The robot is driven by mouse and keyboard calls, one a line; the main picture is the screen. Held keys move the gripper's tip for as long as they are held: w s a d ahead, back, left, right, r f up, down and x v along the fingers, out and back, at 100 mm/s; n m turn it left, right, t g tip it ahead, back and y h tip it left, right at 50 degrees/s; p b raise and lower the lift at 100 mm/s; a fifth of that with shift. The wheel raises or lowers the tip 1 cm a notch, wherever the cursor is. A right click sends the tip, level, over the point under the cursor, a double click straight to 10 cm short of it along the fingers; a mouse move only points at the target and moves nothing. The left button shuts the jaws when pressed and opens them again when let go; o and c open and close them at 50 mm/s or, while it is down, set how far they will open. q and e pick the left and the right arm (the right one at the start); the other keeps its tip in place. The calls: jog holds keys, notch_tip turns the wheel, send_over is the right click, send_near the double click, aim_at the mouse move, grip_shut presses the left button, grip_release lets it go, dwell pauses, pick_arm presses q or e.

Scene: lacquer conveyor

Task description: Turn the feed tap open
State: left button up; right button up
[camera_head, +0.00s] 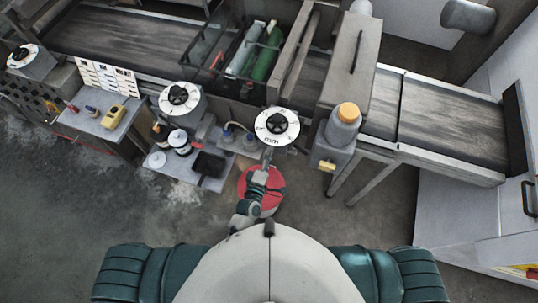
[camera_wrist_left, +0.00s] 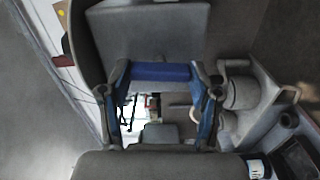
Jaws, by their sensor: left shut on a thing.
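My left gripper (camera_head: 267,157) reaches forward to just below a grey pot with a round white dial (camera_head: 277,125) and a black knob. In the left wrist view my left gripper (camera_wrist_left: 160,76) has its two fingers on either end of a blue bar (camera_wrist_left: 160,71), which I take for the feed tap's handle. It is shut on this bar. A grey body lies just behind the bar. In the head view the tap is too small and covered to make out. My right gripper is not in view.
A similar dialled pot (camera_head: 180,98) stands to the left. A grey bottle with an orange cap (camera_head: 348,112) stands close on the right. The conveyor (camera_head: 450,125) runs behind. A red round object (camera_head: 271,185) lies beneath my left arm. Open floor lies at front left.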

pick_arm(q)
jog(key=shift+f+n, duration=0.15)
jog(key=shift+n, duration=0.35)
jog(key=o, duration=1.1)
jog(key=shift+o, duration=0.2)
jog(key=v, duration=1.2)
